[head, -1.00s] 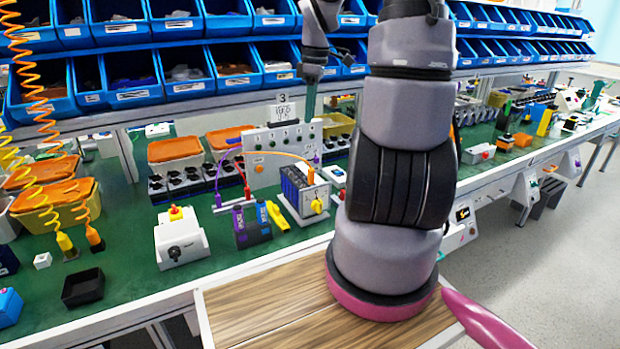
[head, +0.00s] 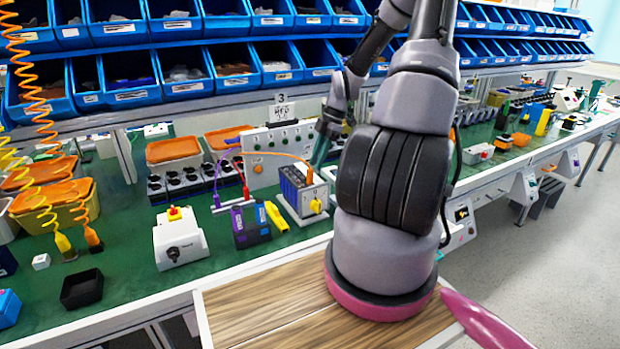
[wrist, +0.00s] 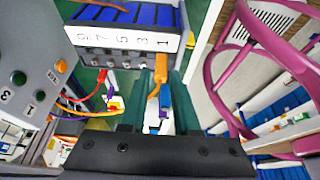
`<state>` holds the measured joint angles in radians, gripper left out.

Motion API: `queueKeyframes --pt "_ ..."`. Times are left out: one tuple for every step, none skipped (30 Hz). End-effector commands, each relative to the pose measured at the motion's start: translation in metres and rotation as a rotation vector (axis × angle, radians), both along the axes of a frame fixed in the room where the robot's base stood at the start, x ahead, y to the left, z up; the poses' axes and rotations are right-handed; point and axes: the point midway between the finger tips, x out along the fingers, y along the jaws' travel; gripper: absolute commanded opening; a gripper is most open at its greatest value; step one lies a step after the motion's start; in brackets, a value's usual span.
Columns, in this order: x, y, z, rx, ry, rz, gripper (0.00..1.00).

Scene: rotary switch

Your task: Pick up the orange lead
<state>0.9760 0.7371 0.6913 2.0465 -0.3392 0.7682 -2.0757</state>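The orange lead (head: 270,154) arcs from the grey panel (head: 262,165) to the switch box (head: 290,187) with the yellow knob. In the wrist view its orange plug (wrist: 161,64) stands at the numbered edge of the box (wrist: 125,38), near the number 1. My gripper (head: 316,162) points down over the right side of the box. In the wrist view its green fingers (wrist: 160,80) are apart, one on each side of the plug, with gaps visible. Whether a finger touches the plug, I cannot tell.
A purple lead (head: 218,175) and a red lead (head: 243,178) run close by. A black and purple block (head: 250,227) and a white box (head: 181,238) stand to the left on the green bench. Blue bins (head: 233,65) hang above and behind.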

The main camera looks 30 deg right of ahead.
Motion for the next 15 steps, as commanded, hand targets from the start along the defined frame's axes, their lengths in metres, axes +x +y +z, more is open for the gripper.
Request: queueKeyframes --pt "0.0 0.002 -0.003 0.001 0.001 0.0 0.3" --pt "0.0 0.003 -0.004 0.001 0.001 0.0 0.3" --pt "-0.001 0.006 -0.008 0.001 0.001 0.002 0.3" --pt "-0.001 0.008 -0.011 0.002 0.002 0.002 0.3" --pt "-0.002 0.011 -0.014 0.002 0.003 0.002 0.3" --pt "-0.003 0.015 -0.02 0.002 0.003 0.002 0.3" --pt "-0.003 0.018 -0.024 0.002 0.003 0.002 0.3" --pt "-0.003 0.021 -0.027 0.001 0.002 0.003 0.3" --pt "-0.003 0.023 -0.033 0.001 0.002 0.002 0.3" --pt "-0.003 0.024 -0.037 0.001 0.001 0.002 0.3" --pt "-0.003 0.025 -0.04 0.001 0.002 0.001 0.3" --pt "-0.003 0.026 -0.043 0.0 0.001 0.0 0.3" --pt "-0.003 0.027 -0.045 0.0 0.0 0.0 0.3" --pt "-0.003 0.027 -0.046 -0.001 0.0 -0.001 0.3" --pt "-0.003 0.028 -0.047 -0.001 -0.001 -0.001 0.3"
